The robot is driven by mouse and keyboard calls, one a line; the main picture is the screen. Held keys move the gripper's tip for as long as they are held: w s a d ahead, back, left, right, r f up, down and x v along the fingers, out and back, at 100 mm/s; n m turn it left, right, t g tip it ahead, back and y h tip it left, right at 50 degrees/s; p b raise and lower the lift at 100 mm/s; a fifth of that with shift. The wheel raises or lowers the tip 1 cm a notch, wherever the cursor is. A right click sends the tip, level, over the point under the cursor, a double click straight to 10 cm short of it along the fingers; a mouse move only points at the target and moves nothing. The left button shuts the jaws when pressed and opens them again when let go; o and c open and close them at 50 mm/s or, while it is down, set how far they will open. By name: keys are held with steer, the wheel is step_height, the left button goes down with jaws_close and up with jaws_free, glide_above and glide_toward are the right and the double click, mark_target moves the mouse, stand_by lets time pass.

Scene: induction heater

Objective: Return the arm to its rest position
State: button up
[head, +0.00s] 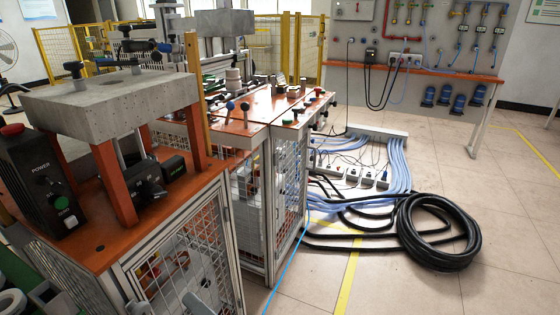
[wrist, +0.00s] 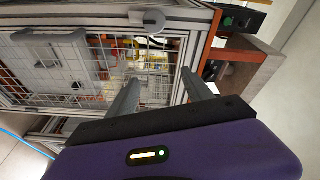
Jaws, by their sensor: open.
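My gripper (wrist: 162,92) shows in the wrist view, with two grey fingers spread apart and nothing between them. Its purple body fills the bottom of that view. The fingers point toward the wire mesh front of a metal-framed cabinet (wrist: 100,28); whether they touch it I cannot tell. In the head view the induction heater bench (head: 90,245) stands at the left, with an orange top and a grey block (head: 115,100) on orange legs.
A black control box (head: 45,185) with a power label stands on the bench. A second orange-topped bench (head: 265,105) adjoins it. A black hose coil (head: 438,230), power strips (head: 350,175) and blue cables lie on the floor. The tiled floor at the lower right is clear.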

steer(key=s+d+f+n+t+h, duration=0.1)
steer(key=s+d+t+h, duration=0.35)
steer(key=d, duration=0.85)
steer(key=s+d+f+n+t+h, duration=0.1)
steer(key=s+d+f+t+h, duration=0.1)
steer(key=s+d+h, duration=0.9)
steer(key=s+d+r+n+g+y, duration=0.1)
steer(key=s+d, duration=0.5)
steer(key=s, duration=0.2)
steer(key=s+d+r+n+g, duration=0.1)
steer(key=s+d+g, duration=0.1)
steer(key=s+d, duration=0.45)
step_height(320, 180, up, 18)
steer(key=a+p, duration=0.1)
steer(key=p, duration=1.7)
steer(key=shift+s, duration=0.35)
steer(key=shift+a+f+t, duration=0.1)
steer(key=shift+t, duration=0.15)
